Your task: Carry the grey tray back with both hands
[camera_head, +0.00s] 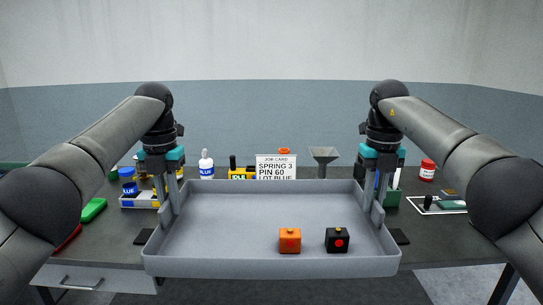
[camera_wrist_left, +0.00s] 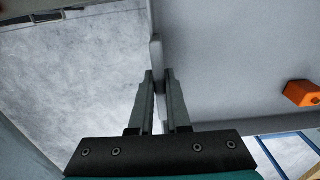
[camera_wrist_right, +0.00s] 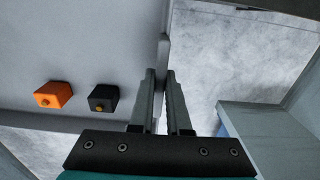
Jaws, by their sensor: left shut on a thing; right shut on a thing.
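The grey tray (camera_head: 240,264) is held up level in front of the bench, and it hides part of the bench. An orange block (camera_head: 290,240) and a black block (camera_head: 338,240) with a red dot sit in its front right part. My left gripper (camera_head: 168,205) is shut on the tray's left wall; the wall runs between its fingers in the left wrist view (camera_wrist_left: 160,85). My right gripper (camera_head: 377,205) is shut on the tray's right wall, also seen between the fingers in the right wrist view (camera_wrist_right: 162,85).
The dark bench (camera_head: 115,220) stands behind and beneath the tray. On it are a job card (camera_head: 276,167), a white bottle (camera_head: 206,165), a funnel (camera_head: 324,158), a red-labelled jar (camera_head: 427,171) and a green object (camera_head: 94,209). Dark pads (camera_head: 399,236) lie beside the tray.

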